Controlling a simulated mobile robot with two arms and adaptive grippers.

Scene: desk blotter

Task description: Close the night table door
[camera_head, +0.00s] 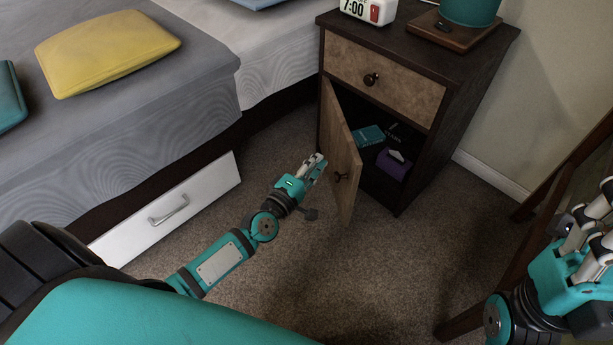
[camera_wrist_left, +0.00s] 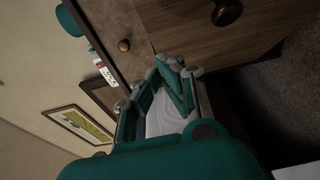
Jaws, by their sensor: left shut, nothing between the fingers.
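The night table (camera_head: 455,95) stands beside the bed with its lower door (camera_head: 338,145) swung open, hinged on the left. The door has a small dark handle (camera_head: 341,177). My left gripper (camera_head: 318,160) is shut and empty, close to the door's outer face; I cannot tell whether it touches. In the left wrist view the shut fingers (camera_wrist_left: 175,75) are near the wooden door (camera_wrist_left: 195,30), whose dark knob (camera_wrist_left: 226,12) is at the top edge. My right gripper (camera_head: 588,228) is at the far right, away from the night table; its jaw state is unclear.
Inside the cabinet are a teal book (camera_head: 369,135) and a purple box (camera_head: 393,164). The drawer (camera_head: 385,80) above is shut. A white under-bed drawer (camera_head: 165,210) is on the left, and a wooden chair or table leg (camera_head: 470,318) on the right. Carpet (camera_head: 370,270) before the door is clear.

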